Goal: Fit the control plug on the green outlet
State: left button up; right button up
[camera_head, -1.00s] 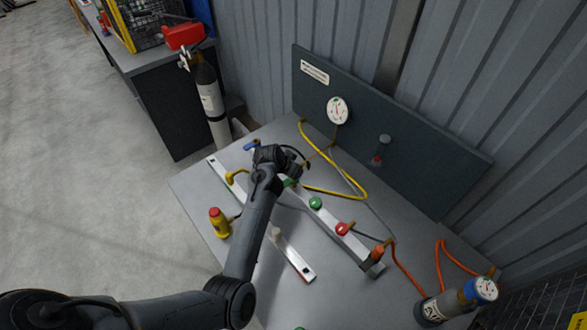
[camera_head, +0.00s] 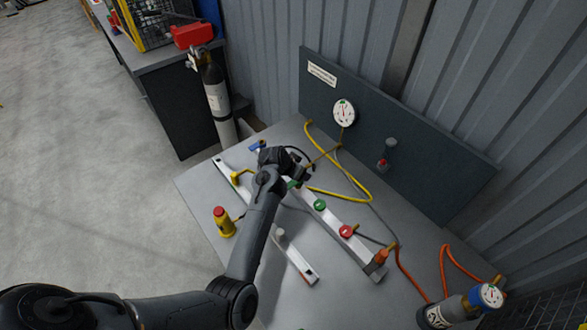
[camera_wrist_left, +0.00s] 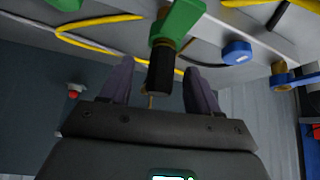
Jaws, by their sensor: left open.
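The green outlet (camera_wrist_left: 178,22) is at the top of the left wrist view, with a brass stem below it. A black cylinder (camera_wrist_left: 160,72), perhaps the control plug, sits in line with the stem, touching or fitted over it; which, I cannot tell. My left gripper (camera_wrist_left: 158,80) is open, with one finger on each side of the cylinder and visible gaps. In the head view my left gripper (camera_head: 304,172) is at the rail (camera_head: 332,218), beside a green part (camera_head: 293,184), and largely hides the cylinder. My right gripper is not in view.
A yellow hose (camera_head: 345,195) loops close behind the gripper. Green (camera_head: 320,205) and red (camera_head: 346,231) knobs stand along the rail. A yellow, red-topped piece (camera_head: 223,222) and a second bar (camera_head: 293,257) lie nearer. A dark panel with a gauge (camera_head: 344,112) stands behind.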

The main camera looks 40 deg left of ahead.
pick_arm(q)
jog(key=p+v, duration=0.1)
jog(key=v, duration=0.9)
jog(key=s+d+f+m+g, duration=0.1)
jog(key=s+d+f, duration=0.1)
jog(key=s+d, duration=0.6)
jog(key=s+d+f+g, duration=0.1)
jog(key=s+d+f, duration=0.15)
jog(key=s, duration=0.85)
jog(key=s+d+f+m+g, duration=0.1)
jog(key=s+d, duration=0.5)
jog(key=s, duration=0.4)
notch_tip(320, 180, up, 23)
jog(key=p, duration=2.3)
jog(key=shift+d+p, duration=0.3)
jog(key=shift+d, duration=0.05)
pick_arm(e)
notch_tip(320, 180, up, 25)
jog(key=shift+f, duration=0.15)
pick_arm(q)
jog(key=shift+s, duration=0.1)
